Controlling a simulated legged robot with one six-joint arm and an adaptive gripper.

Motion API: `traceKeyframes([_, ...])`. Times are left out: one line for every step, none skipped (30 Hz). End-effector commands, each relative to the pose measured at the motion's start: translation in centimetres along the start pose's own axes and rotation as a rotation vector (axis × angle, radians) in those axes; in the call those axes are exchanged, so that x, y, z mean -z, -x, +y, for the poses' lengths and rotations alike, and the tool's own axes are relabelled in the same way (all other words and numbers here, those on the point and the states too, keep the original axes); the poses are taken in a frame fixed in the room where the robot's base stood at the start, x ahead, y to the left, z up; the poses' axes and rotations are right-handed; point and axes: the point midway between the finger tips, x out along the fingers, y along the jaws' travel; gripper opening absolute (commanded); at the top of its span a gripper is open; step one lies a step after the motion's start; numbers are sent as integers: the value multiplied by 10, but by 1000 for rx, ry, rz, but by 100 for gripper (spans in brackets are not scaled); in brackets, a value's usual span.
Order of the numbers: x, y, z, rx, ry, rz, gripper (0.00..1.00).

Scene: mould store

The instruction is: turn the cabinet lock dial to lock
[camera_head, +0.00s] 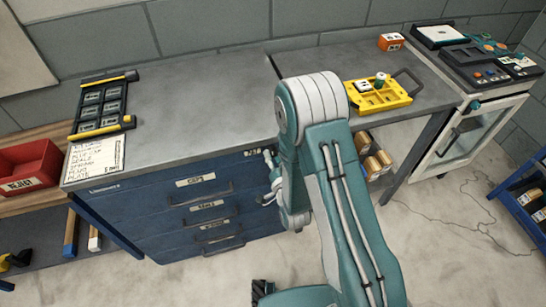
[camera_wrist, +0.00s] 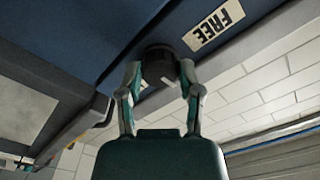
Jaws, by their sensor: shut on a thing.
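The lock dial (camera_wrist: 159,66) is a dark round knob on the blue cabinet front (camera_wrist: 60,50), seen in the wrist view. My gripper (camera_wrist: 158,82) has one finger on each side of the dial and is shut on it. A pale label reading FREE (camera_wrist: 213,27) is beside the dial, upside down in this view. In the head view my gripper (camera_head: 270,183) is at the right part of the blue drawer cabinet (camera_head: 140,215). The dial is too small and covered there to make out, and its pointer cannot be read in either view.
Labelled drawers with handles (camera_head: 212,222) lie left of my gripper. The grey worktop (camera_head: 200,100) above carries a yellow tray (camera_head: 365,103) and a black rack (camera_head: 100,104). A white glass-fronted cabinet (camera_head: 460,140) stands at the right. Floor in front is mostly clear.

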Motion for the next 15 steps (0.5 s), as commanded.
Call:
traceKeyframes([1, -2, 0, 0, -45, 3, 0])
traceKeyframes([1, -2, 0, 0, -73, 3, 0])
traceKeyframes([1, -2, 0, 0, -111, 3, 0])
traceKeyframes([1, -2, 0, 0, -140, 3, 0])
traceKeyframes([1, -2, 0, 0, -168, 3, 0])
traceKeyframes([1, -2, 0, -1, -206, 3, 0])
traceKeyframes([1, -2, 0, -1, -235, 3, 0])
traceKeyframes([1, -2, 0, -1, -263, 3, 0])
traceKeyframes([1, -2, 0, -1, -301, 3, 0])
traceKeyframes([1, -2, 1, -1, -330, 4, 0])
traceKeyframes([1, -2, 1, -1, -358, 4, 0])
traceKeyframes([1, -2, 1, -1, -395, 4, 0])
traceKeyframes([1, -1, 1, -1, -423, 4, 0])
traceKeyframes([1, -1, 1, -2, -450, 4, 0])
traceKeyframes([1, -1, 1, -2, -486, 4, 0])
